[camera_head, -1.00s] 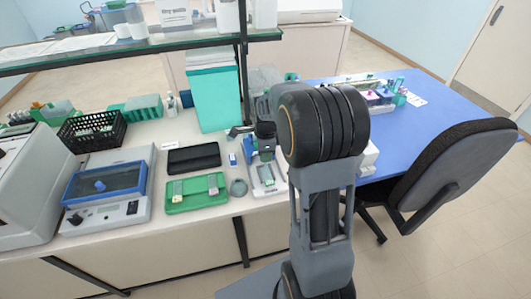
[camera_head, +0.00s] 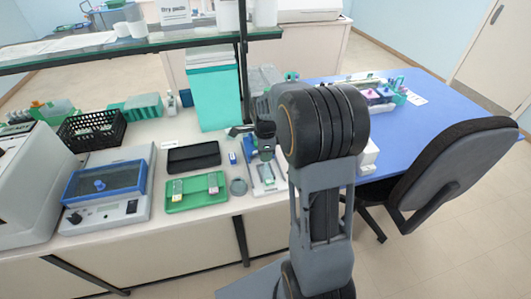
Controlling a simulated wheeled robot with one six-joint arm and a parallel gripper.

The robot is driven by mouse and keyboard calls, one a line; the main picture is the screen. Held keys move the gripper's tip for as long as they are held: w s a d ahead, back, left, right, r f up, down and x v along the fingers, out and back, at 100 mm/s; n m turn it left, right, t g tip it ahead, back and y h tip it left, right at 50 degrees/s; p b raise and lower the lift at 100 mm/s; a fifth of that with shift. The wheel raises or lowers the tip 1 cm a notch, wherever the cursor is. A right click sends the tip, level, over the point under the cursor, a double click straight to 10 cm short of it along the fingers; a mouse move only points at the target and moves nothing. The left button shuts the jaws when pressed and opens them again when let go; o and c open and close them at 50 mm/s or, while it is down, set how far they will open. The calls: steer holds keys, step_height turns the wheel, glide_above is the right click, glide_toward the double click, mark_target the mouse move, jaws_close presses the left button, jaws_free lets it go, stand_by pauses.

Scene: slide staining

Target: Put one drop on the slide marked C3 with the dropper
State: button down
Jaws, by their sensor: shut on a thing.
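My gripper (camera_head: 267,153) is small in view, at the end of my arm, over a white tray (camera_head: 256,190) at the bench's front edge. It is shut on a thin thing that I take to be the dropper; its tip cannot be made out. A green tray (camera_head: 182,206) lies to the left, with a yellowish piece (camera_head: 177,190) and a greyish piece (camera_head: 213,184) on it. The slides on the white tray are too small to tell apart. I cannot read any C3 mark.
A small grey round dish (camera_head: 238,187) stands between the trays. A black case (camera_head: 193,157), a blue-lidded device (camera_head: 104,182) and a black basket (camera_head: 93,130) are farther left. A shelf post (camera_head: 243,70) rises near my arm.

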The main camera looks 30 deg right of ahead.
steer(key=shift+f, duration=0.3)
steer(key=shift+r, duration=0.1)
stand_by(0.6)
steer(key=shift+r+p, duration=2.5)
steer(key=shift+r, duration=1)
steer(key=shift+f, duration=0.1)
